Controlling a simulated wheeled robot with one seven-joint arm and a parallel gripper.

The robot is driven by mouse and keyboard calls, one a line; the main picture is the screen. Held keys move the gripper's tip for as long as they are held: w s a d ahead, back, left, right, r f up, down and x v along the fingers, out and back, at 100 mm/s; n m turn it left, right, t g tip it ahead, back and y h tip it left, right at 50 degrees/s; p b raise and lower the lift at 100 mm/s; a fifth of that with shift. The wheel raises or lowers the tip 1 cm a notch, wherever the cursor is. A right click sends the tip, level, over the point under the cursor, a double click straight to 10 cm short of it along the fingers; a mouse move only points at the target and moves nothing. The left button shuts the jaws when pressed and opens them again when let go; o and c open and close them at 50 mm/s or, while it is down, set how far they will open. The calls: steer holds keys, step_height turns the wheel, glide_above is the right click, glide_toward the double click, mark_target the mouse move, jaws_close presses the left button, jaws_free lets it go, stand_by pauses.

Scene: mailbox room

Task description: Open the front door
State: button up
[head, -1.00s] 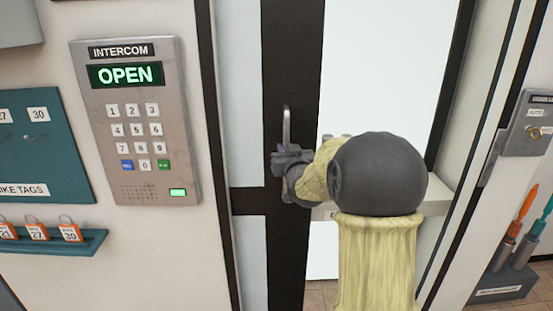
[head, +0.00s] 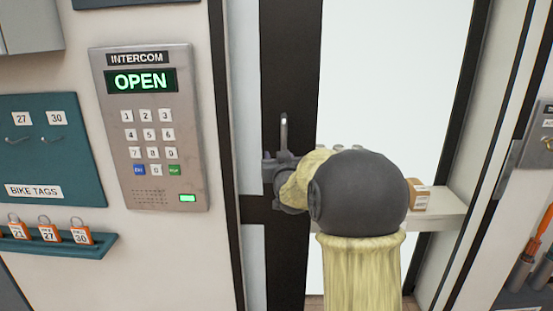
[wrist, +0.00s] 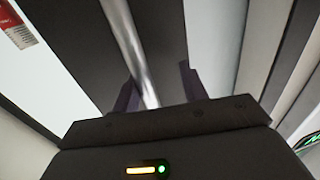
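The front door (head: 288,60) has a dark frame and a narrow, foreshortened glass pane at its left. It stands partly open, with a wide bright gap right of its dark stile. A vertical metal handle (head: 283,130) is on the stile. My gripper (head: 268,170) is at the handle's lower part, and my wrist hides some of it. In the wrist view, the handle (wrist: 124,38) passes between the two spread fingers of my gripper (wrist: 158,90), nearer the left finger, with space beside the right one. The intercom (head: 154,195) reads OPEN and has a lit green light.
The tag board (head: 80,130) and a ledge with orange padlocks (head: 48,232) are on the left wall. Tools (head: 535,235) stand at the right edge.

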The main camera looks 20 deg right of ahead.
steer(key=shift+w+a+f, duration=0.1)
steer(key=shift+w+a, duration=0.1)
steer(key=shift+a, duration=0.45)
steer(key=shift+s+d, duration=0.1)
steer(key=shift+s, duration=0.05)
steer(key=s+a+b, duration=0.2)
steer(key=s+a, duration=0.1)
steer(key=s, duration=1.4)
steer(key=shift+f, duration=0.1)
steer(key=s+a+f+n+g+y, duration=0.1)
steer(key=s+a+f+g, duration=0.15)
steer(key=f, duration=0.45)
steer(key=s+a+f+g+y, duration=0.1)
steer(key=a+f+g, duration=0.1)
steer(key=f+g, duration=0.35)
steer(key=s+a+f+n+g+y, duration=0.1)
steer(key=s+a+f+g, duration=0.15)
steer(key=s+f, duration=0.35)
steer(key=s+a+f+g, duration=0.1)
steer(key=s+f+g, duration=0.3)
steer(key=s+f, duration=0.25)
step_height(320, 180, up, 18)
steer(key=p, duration=1.8)
steer(key=shift+s+a+p, duration=0.2)
steer(key=shift+s+p, duration=0.05)
steer(key=shift+p, duration=0.1)
